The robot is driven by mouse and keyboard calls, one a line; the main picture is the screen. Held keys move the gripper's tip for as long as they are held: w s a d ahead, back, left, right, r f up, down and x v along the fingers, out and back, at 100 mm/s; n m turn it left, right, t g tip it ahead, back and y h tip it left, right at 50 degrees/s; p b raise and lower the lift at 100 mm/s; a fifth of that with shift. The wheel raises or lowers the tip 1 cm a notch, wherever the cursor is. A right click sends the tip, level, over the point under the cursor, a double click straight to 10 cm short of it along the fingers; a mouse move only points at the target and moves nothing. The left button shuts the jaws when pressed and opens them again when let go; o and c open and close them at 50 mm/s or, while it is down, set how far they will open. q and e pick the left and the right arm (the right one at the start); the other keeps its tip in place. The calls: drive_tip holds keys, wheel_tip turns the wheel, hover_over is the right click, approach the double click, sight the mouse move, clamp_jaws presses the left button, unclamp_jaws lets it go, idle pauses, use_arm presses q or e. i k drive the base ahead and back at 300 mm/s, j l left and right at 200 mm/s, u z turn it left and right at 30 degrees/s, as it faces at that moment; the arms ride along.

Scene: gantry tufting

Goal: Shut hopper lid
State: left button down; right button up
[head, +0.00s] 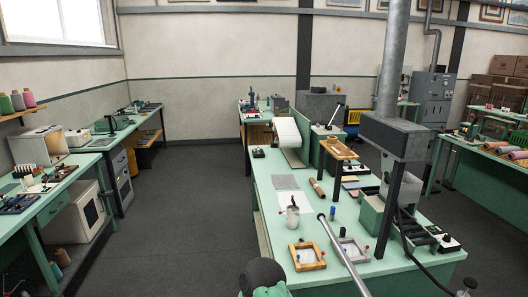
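I cannot single out the hopper or its lid with certainty. A green box-like bin (370,214) stands on the right part of the green bench, under a dark grey housing on legs. It may be the hopper, but it is small and partly covered, so I cannot tell how its lid stands. A dark rounded part at the bottom centre seems to be mine. Neither gripper's fingers can be made out.
The green bench (268,222) fills the middle right. A grey duct (392,60) rises above the dark housing (396,136). Wooden frame (306,257), grey frame (349,250) and jar (292,215) stand near its front. Open dark floor (180,220) lies left.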

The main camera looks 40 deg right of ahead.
sight(387, 161)
drive_tip(key=i+j+z, duration=0.1)
drive_tip(key=i, duration=0.4)
drive_tip(key=i+j+z, duration=0.15)
drive_tip(key=i, duration=0.4)
drive_tip(key=i+z, duration=0.2)
drive_tip(key=z, duration=0.2)
drive_tip(key=i+j+z, duration=0.1)
drive_tip(key=i+z, duration=0.15)
drive_tip(key=z, duration=0.2)
drive_tip(key=i+j+z, duration=0.15)
drive_tip(key=z, duration=0.25)
drive_tip(key=i+j+z, duration=0.2)
drive_tip(key=z, duration=0.2)
drive_tip(key=i+j+z, duration=0.15)
drive_tip(key=j+z, duration=0.15)
drive_tip(key=z, duration=0.15)
